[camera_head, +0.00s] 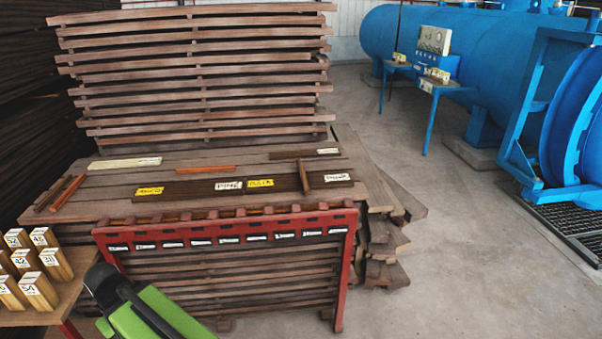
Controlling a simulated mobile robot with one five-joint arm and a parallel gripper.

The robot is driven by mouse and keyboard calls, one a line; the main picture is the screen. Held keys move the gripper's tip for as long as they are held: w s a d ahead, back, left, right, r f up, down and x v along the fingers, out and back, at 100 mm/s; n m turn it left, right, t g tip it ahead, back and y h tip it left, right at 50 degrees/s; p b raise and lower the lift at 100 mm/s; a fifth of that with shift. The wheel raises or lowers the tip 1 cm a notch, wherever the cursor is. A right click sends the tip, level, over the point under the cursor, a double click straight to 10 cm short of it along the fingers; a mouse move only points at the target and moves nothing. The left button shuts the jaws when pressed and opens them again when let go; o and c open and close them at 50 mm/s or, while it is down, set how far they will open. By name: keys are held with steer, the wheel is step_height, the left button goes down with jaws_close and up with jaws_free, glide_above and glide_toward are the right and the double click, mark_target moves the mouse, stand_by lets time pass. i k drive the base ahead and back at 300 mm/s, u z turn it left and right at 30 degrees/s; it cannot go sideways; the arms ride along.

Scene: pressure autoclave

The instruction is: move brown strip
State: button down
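Several strips lie on top of the plank stack (110,207). A short dark brown strip (304,177) lies crosswise at the right, over a long dark board with labels. An orange-brown strip (206,169) lies near the middle. I cannot tell which one the task means by brown strip.
A red rack (342,270) with white labels stands in front of the stack. Numbered wooden blocks (55,262) stand on a table at the left. A cream strip (125,163) lies on the stack. A blue autoclave (500,60) stands right; the concrete floor between is clear.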

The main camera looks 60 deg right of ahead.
mark_target(305, 183)
steer(key=z, duration=0.6)
steer(key=i, duration=1.6)
steer(key=u, duration=0.1)
